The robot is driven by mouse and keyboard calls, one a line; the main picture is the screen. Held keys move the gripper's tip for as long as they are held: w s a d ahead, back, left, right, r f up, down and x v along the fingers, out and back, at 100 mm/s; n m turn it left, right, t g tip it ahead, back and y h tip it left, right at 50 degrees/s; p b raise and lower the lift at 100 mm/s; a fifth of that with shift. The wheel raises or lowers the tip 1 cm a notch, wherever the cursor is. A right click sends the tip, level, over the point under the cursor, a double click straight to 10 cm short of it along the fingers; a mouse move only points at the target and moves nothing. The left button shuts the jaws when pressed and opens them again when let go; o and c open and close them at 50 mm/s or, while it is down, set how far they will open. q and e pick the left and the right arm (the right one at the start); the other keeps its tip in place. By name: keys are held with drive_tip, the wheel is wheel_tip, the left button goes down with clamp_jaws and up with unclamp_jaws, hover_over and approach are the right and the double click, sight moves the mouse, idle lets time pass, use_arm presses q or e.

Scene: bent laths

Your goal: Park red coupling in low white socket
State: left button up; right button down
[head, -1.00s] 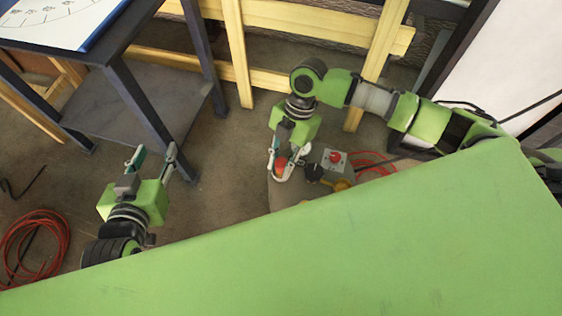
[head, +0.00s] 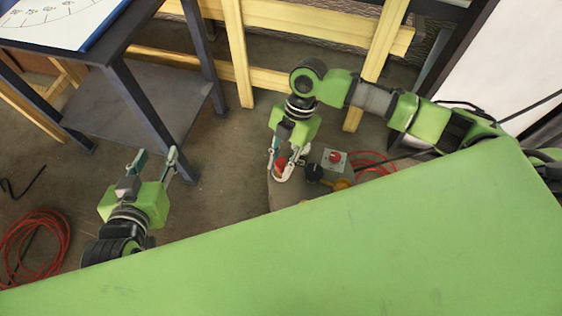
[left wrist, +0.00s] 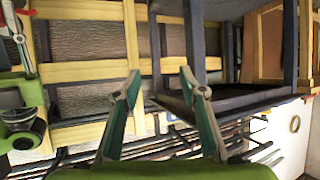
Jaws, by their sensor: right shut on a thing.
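The red coupling (head: 280,162) is between the fingers of my right gripper (head: 281,168), which is shut on it, in the head view. A white rounded part (head: 287,178), seemingly the low white socket, lies right at the coupling's lower side. The fingers cover part of both, so I cannot tell whether the coupling is inside the socket or just above it. My left gripper (head: 155,158) is open and empty over the floor at the left. Its two spread fingers also show in the left wrist view (left wrist: 161,88).
Beside the right gripper are a grey box with a red button (head: 335,158), a black knob (head: 313,173) and a yellow-orange part (head: 341,185). A dark table (head: 165,100) stands at upper left, wooden rails (head: 300,22) behind. Red cable (head: 35,243) lies on the floor.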

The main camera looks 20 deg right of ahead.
use_arm(q)
drive_tip(key=shift+s+a+f+g, duration=0.15)
drive_tip(key=shift+s+f+g, duration=0.1)
drive_tip(key=shift+f+g, duration=0.1)
drive_tip(key=shift+s+a+f, duration=0.1)
drive_tip(key=shift+s+f, duration=0.05)
drive_tip(key=shift+f, duration=0.05)
drive_tip(key=shift+s+a+f+g, duration=0.1)
drive_tip(key=shift+s+f+g, duration=0.15)
drive_tip(key=shift+s+f, duration=0.1)
drive_tip(key=shift+s+f, duration=0.15)
idle(0.4)
drive_tip(key=shift+s+a+f+g, duration=0.15)
drive_tip(key=shift+s+f+g, duration=0.05)
drive_tip(key=shift+f+g, duration=0.1)
idle(0.3)
use_arm(e)
drive_tip(key=c, duration=1.7)
unclamp_jaws()
drive_tip(key=shift+r, duration=0.1)
